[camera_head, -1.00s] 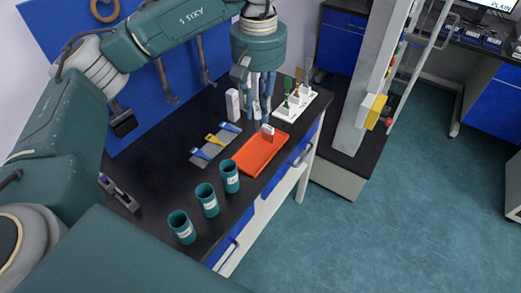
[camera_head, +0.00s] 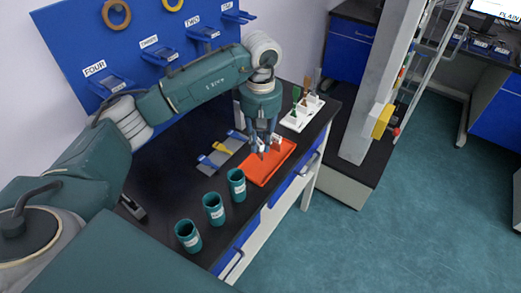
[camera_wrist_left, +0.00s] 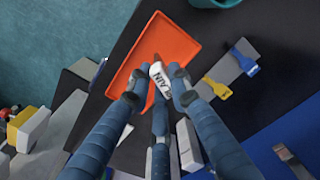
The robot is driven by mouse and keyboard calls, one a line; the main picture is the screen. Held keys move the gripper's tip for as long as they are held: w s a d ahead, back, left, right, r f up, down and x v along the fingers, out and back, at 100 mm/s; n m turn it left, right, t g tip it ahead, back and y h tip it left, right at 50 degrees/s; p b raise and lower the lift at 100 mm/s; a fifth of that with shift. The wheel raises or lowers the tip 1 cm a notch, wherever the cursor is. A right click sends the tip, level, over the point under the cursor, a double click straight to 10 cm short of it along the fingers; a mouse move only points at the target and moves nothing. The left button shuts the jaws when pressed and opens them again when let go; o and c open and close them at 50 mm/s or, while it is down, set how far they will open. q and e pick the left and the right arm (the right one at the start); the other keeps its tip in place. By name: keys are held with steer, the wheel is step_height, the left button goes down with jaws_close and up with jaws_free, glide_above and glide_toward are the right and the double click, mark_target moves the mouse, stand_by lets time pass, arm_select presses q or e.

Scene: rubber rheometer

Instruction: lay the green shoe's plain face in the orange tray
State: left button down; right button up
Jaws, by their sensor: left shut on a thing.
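The orange tray (camera_head: 257,178) lies on the black bench; its flat inside shows in the left wrist view (camera_wrist_left: 165,38). My left gripper (camera_head: 264,148) is over the tray's far part. In the left wrist view its fingers (camera_wrist_left: 155,88) are closed around a small white block marked PLAIN (camera_wrist_left: 157,80), with a brownish end pointing over the tray. Whether this block touches the tray I cannot tell. A white piece (camera_head: 277,142) shows beside the fingers at the tray's far end. A green-topped piece (camera_head: 295,93) stands in the white rack (camera_head: 297,122). My right gripper is not in view.
Several teal cups (camera_head: 214,209) stand along the bench's front edge, left of the tray. A grey mat (camera_head: 212,163) with blue and yellow tools lies behind them. A blue pegboard (camera_head: 75,40) stands behind the bench. A grey column (camera_head: 375,90) rises to the right.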

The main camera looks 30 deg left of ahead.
arm_select(q)
steer(key=shift+f, duration=0.6)
step_height(320, 180, down, 3)
steer(key=shift+f+p, duration=0.2)
steer(key=shift+p, duration=0.4)
steer(key=shift+f, duration=0.2)
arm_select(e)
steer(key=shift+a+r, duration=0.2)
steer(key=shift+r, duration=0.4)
arm_select(q)
steer(key=shift+f, duration=0.1)
steer(key=c, duration=1.6)
jaws_free()
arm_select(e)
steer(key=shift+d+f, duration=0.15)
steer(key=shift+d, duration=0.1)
